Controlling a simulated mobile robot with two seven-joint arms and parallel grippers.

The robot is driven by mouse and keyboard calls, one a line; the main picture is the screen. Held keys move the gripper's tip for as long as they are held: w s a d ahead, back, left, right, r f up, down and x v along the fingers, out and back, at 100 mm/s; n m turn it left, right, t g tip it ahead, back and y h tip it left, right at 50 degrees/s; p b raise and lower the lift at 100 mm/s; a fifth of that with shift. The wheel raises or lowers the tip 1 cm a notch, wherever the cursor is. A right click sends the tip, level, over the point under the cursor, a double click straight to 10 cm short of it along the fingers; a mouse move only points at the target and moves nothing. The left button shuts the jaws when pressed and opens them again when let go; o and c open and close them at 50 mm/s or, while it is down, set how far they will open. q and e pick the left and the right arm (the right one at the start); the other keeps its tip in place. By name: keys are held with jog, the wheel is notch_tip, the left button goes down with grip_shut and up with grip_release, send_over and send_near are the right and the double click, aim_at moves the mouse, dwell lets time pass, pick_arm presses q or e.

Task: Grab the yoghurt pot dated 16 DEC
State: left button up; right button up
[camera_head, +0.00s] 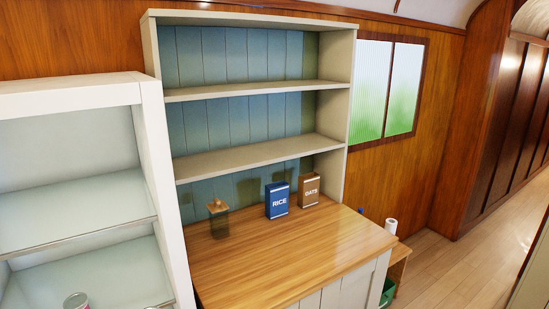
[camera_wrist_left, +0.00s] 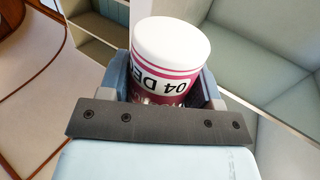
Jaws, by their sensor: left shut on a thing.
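My left gripper (camera_wrist_left: 165,100) shows in the left wrist view, shut on a yoghurt pot (camera_wrist_left: 172,45). The pot has a plain white end and a dark pink band. I see no "16 DEC" on any pot. In the head view, a small pot (camera_head: 76,301) with a pale top and a pink edge stands low in the white shelf unit, cut by the bottom edge; its date is not readable. Neither gripper is in the head view.
The white shelf unit (camera_head: 150,150) with pale shelves stands at the left. Beside it, a wooden counter (camera_head: 290,250) carries a jar (camera_head: 218,218), a blue RICE box (camera_head: 277,200) and a brown OATS box (camera_head: 309,190). The counter's front is clear. Open floor lies right.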

pick_arm(q)
jog(key=s, duration=0.1)
jog(key=s+d+r, duration=0.2)
jog(key=s, duration=0.1)
jog(key=shift+r+p, duration=0.1)
jog(key=shift+p, duration=0.2)
pick_arm(e)
jog(key=shift+s+r, duration=0.1)
jog(key=shift+r, duration=0.3)
pick_arm(q)
jog(key=shift+a, duration=0.1)
pick_arm(e)
jog(key=shift+a+f, duration=0.1)
